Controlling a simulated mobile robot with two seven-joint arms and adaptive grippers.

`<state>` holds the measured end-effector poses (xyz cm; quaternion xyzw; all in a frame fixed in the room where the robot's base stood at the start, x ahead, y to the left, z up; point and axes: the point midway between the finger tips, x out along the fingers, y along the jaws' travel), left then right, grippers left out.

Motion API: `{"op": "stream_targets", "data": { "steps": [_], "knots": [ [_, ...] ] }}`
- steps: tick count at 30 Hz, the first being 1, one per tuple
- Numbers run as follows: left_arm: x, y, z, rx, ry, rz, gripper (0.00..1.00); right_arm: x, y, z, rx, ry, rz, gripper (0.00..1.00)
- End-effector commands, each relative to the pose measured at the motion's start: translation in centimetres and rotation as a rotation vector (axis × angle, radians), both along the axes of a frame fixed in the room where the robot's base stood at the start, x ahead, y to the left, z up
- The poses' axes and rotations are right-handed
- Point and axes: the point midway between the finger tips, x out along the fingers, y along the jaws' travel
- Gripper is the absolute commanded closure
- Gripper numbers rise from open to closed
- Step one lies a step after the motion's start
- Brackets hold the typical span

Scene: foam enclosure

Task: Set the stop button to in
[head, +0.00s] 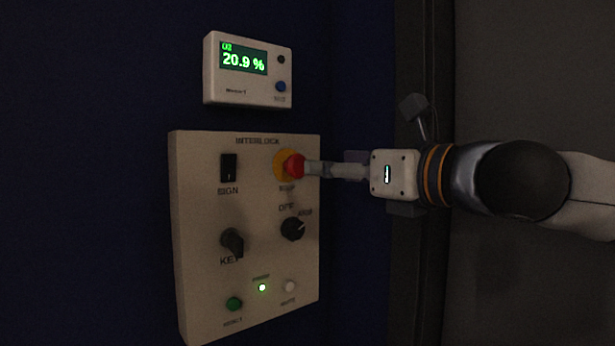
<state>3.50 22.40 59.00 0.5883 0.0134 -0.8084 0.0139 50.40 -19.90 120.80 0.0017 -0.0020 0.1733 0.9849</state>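The stop button is a red mushroom head (293,166) on a round yellow plate (279,163), at the upper right of the beige interlock panel (205,215). My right gripper (309,168) comes in from the right with its fingers together in one narrow shape. Its fingertips are at the right side of the red head and look to be touching it or very close. The fingertips hide part of the button's right edge. I cannot tell how far the button is pressed. My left gripper is not in view.
The panel also carries a black sign switch (229,168), a key switch (232,242), a black rotary knob (292,229), a green button (234,303), a lit green lamp (262,287) and a white button (290,286). A display box (222,88) reading 20.9 % hangs above.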

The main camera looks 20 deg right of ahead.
Motion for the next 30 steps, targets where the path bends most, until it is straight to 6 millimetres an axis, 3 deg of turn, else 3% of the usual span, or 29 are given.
{"op": "stream_targets", "data": {
  "steps": [3,9,20,27,30],
  "knots": [
    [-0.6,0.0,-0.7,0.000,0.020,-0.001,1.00,3.3,1.2,-0.7,-0.004,0.010,0.001,0.46],
    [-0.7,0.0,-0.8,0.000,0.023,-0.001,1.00,6.6,2.4,-0.3,-0.004,0.005,0.000,0.46],
    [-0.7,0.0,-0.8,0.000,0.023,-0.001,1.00,7.5,2.8,-0.2,-0.005,0.002,0.001,0.46],
    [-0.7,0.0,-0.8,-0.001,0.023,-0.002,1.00,7.5,2.8,-0.2,-0.005,0.002,0.000,0.98],
    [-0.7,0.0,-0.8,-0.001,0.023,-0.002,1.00,7.5,2.8,-0.2,-0.005,0.002,0.000,1.00]
  ]
}}
